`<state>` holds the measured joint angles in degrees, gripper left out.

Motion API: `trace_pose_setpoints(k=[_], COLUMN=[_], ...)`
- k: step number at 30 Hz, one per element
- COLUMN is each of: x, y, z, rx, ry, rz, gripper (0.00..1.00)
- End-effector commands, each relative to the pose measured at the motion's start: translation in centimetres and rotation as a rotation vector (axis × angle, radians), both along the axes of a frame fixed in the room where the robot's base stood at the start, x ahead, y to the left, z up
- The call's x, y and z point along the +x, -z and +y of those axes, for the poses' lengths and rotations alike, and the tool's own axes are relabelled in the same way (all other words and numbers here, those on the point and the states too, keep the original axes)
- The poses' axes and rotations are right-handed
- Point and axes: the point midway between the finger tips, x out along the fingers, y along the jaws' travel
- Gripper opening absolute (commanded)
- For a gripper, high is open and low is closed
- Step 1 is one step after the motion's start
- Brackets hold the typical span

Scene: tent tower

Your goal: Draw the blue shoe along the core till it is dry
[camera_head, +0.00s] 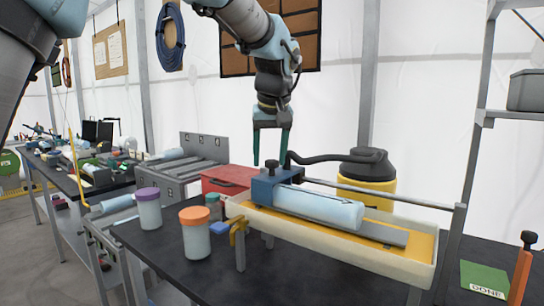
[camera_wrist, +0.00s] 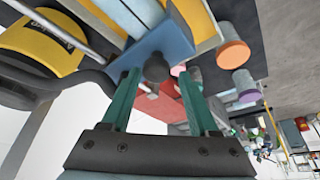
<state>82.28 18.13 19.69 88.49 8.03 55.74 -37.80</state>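The blue shoe (camera_head: 264,188) is a blue block with a dark round knob (camera_head: 272,165) on top. It sits at the left end of the pale blue-white core (camera_head: 320,207), which lies lengthwise over a cream tray (camera_head: 350,253) with a yellow inside. My gripper (camera_head: 271,162) points down over the shoe, its two green fingers open. In the wrist view, the knob (camera_wrist: 156,67) shows between the fingertips with a gap on each side, and the blue shoe (camera_wrist: 172,40) lies beyond. I cannot tell whether the core's surface is wet.
A black hose runs from the shoe area to a yellow canister (camera_head: 366,190) behind. A rail (camera_head: 380,190) runs behind the core. Jars with orange (camera_head: 196,235) and purple (camera_head: 149,210) lids stand left. A red box (camera_head: 228,180) is behind; a green DONE pad (camera_head: 484,280) lies right.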

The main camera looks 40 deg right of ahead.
Motion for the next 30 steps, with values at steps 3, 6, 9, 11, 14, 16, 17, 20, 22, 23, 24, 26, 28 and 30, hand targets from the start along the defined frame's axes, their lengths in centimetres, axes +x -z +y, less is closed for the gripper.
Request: trace_pose_setpoints(k=[3, 6, 9, 11, 14, 16, 17, 20, 22, 23, 24, 26, 28, 30], x=[-0.1, -0.2, -0.2, -0.3, -0.6, -1.0, -1.2, -1.8, -2.3, -2.4, -2.7, -3.0, -3.3, -3.5], y=[0.0, 0.1, 0.0, -0.1, -1.0, -2.0, -2.5, -4.4, -5.7, -6.2, -6.9, -7.8, -8.7, -9.3], z=[0.0, -0.1, -0.1, 0.0, 0.1, 0.3, 0.4, 0.8, 1.1, 1.2, 1.3, 1.6, 1.7, 1.9], rx=[0.001, 0.001, 0.001, 0.001, -0.002, -0.004, -0.004, -0.006, -0.004, -0.004, -0.004, -0.003, -0.003, -0.002], ry=[0.001, 0.001, 0.003, 0.003, 0.003, 0.003, 0.003, 0.004, 0.003, 0.004, 0.004, 0.003, 0.002, 0.002], rz=[0.002, 0.002, 0.003, 0.003, 0.002, 0.003, 0.003, 0.002, 0.001, 0.001, 0.001, 0.001, 0.002, 0.002], gripper=[0.72, 0.72, 0.72, 0.72, 0.72, 0.72, 0.72, 0.72, 0.72, 0.72, 0.72, 0.72, 0.72, 0.72])
